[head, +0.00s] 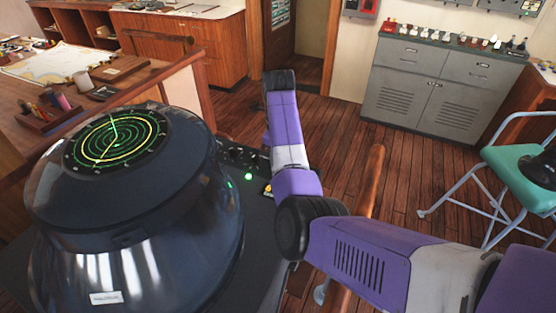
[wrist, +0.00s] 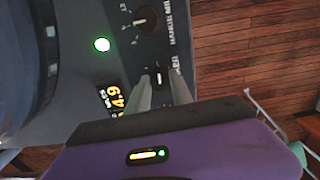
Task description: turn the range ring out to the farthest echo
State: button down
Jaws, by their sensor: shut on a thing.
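The radar screen (head: 116,140) faces up on a large dark domed housing. It shows green rings, a pale green sweep line and a brighter yellow ring (head: 150,118) near the outer part of the plot; separate echoes are too small to tell. In the wrist view, my gripper (wrist: 160,77) is shut on a small black knob (wrist: 158,72) with a white mark, one grey finger on each side. A small amber readout (wrist: 115,98) beside it seems to show 4.9, turned sideways. In the head view my arm hides the fingers and the knob.
Another black knob (wrist: 145,18) and a lit green lamp (wrist: 102,44) are close to my gripper on the same panel. A wooden rail (head: 370,185) runs right of the console. A green chair (head: 525,175) and grey cabinet (head: 420,95) stand farther off.

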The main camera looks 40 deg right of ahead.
jog(key=shift+m, duration=0.5)
jog(key=c, duration=1.1)
grip_release()
jog(key=shift+c, duration=0.2)
jog(key=shift+r, duration=0.1)
notch_tip(320, 180, up, 7)
jog(key=shift+w+f, duration=0.1)
jog(key=shift+r, duration=0.45)
